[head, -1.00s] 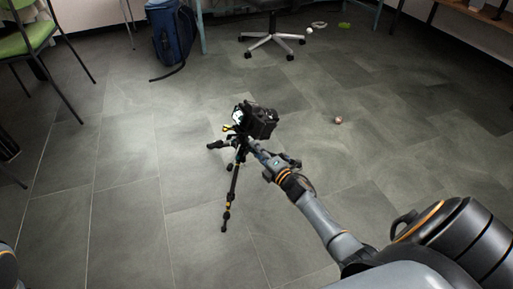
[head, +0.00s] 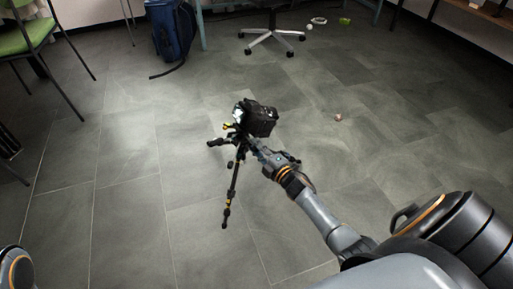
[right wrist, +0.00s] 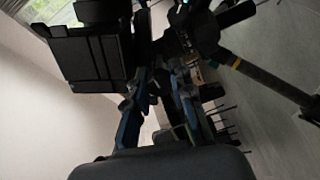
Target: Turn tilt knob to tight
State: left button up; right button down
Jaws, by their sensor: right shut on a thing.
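The tripod (head: 233,190) stands on the floor in the middle of the head view, with a black camera (head: 262,119) on its head. My right gripper (head: 252,146) reaches in from the lower right and is shut at the tripod head, just under the camera. The tilt knob is hidden by the fingers and the dark head, so its marking cannot be read. In the right wrist view the fingers of my right gripper (right wrist: 160,75) point at the dark tripod head, with the camera (right wrist: 88,50) to the left. My left gripper is out of view.
A small reddish ball (head: 338,117) lies on the floor to the right of the tripod. A blue bag (head: 171,32), an office chair base (head: 272,40) and a green chair (head: 25,38) stand at the back. The floor around the tripod is clear.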

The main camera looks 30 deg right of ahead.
jog(key=c, duration=1.1)
grip_release()
jog(key=s, duration=0.8)
jog(key=shift+d, duration=0.25)
jog(key=shift+a, duration=0.1)
